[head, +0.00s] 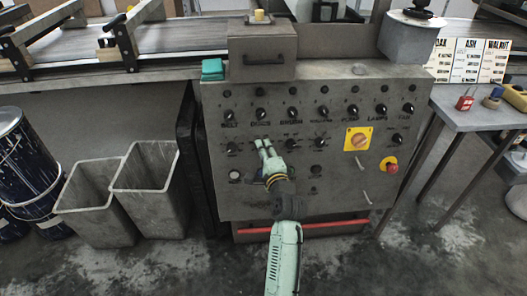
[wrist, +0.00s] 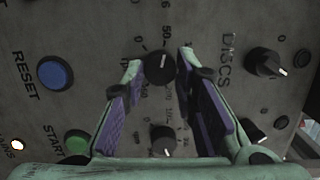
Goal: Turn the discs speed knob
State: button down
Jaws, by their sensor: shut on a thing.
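The grey control panel (head: 225,190) faces me with rows of black knobs. The upper DISCS knob (wrist: 265,62) shows in the wrist view, with its DISCS label beside it; it also shows in the head view (head: 260,114). The speed knob (wrist: 159,70) in line below that label is round and black, with a pale pointer mark and a numbered scale around it. My gripper (head: 263,143) reaches to the panel's second row, and its fingertips (wrist: 160,60) are shut on this knob from both sides. In the head view my fingers hide the knob.
A neighbouring black knob (wrist: 163,140), a blue RESET button (wrist: 55,73) and a green START button (wrist: 76,143) are close by. Grey bins (head: 145,185) stand left.

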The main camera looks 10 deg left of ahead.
jog(key=shift+r+n+g+h+p, duration=0.2)
jog(key=shift+n+g+p, duration=0.25)
jog(key=shift+n, duration=2)
jog(key=shift+r+n+g+h+p, duration=0.15)
jog(key=shift+n+g+p, duration=0.25)
jog(key=shift+n, duration=2.05)
jog(key=shift+f, duration=0.1)
jog(key=c, duration=1.3)
grip_release()
jog(key=v, duration=1.2)
